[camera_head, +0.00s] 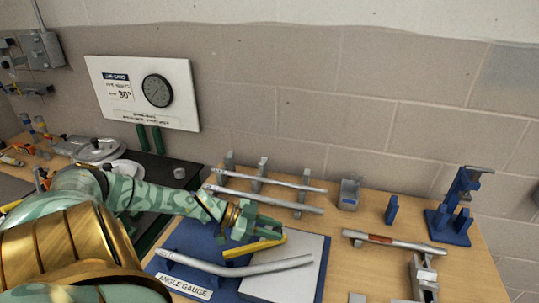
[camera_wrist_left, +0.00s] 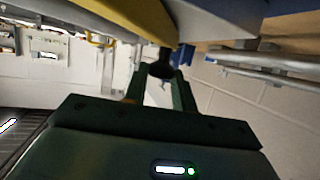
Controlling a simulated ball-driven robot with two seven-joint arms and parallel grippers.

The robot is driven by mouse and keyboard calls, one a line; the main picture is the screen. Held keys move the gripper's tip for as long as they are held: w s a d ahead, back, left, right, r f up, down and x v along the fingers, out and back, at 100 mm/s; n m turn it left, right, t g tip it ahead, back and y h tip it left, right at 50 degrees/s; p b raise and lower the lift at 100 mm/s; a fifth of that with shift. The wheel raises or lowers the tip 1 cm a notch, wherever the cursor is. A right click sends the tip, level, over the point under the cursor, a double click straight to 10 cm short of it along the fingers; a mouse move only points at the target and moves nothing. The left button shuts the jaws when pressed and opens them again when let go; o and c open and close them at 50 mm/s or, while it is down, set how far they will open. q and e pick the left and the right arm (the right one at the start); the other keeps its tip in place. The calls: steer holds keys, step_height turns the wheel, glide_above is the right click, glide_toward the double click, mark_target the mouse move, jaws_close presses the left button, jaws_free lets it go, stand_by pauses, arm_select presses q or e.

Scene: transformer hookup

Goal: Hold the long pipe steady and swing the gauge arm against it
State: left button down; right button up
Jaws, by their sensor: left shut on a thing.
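A grey bent pipe (camera_head: 236,269) lies across the angle gauge, which has a blue base (camera_head: 190,243) and a pale plate (camera_head: 310,249). The yellow gauge arm (camera_head: 262,246) sits just behind the pipe, and a narrow gap seems to show between them. My left gripper (camera_head: 246,228) is at the yellow arm, on its far side from the pipe. In the left wrist view, its two fingers (camera_wrist_left: 160,88) are shut on a dark knob (camera_wrist_left: 160,69) by the yellow arm (camera_wrist_left: 142,18). My right gripper is out of view, and no gripper shows on the pipe.
More pipes (camera_head: 268,181) lie on a rack behind the gauge. A pipe with a reddish band (camera_head: 393,241) lies to the right, near a grey clamp (camera_head: 424,275) and a blue stand (camera_head: 453,220). A wall board with a dial (camera_head: 157,91) hangs behind.

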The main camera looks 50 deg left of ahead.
arm_select(q)
steer(key=shift+s+d+f+m+g+h+b, duration=0.1)
steer(key=shift+s+d+m+g+h+b, duration=0.2)
steer(key=shift+d+m+g+h+b, duration=0.2)
steer(key=shift+s+d+m+g+h+b, duration=0.3)
steer(key=shift+d+m+g+b, duration=0.1)
steer(key=shift+d+m+g, duration=0.2)
steer(key=c, duration=1.1)
jaws_free()
steer(key=shift+c, duration=0.2)
steer(key=shift+a, duration=0.1)
steer(key=p+v, duration=0.3)
steer(key=v, duration=1.3)
steer(key=shift+p, duration=0.35)
steer(key=shift+s, duration=0.1)
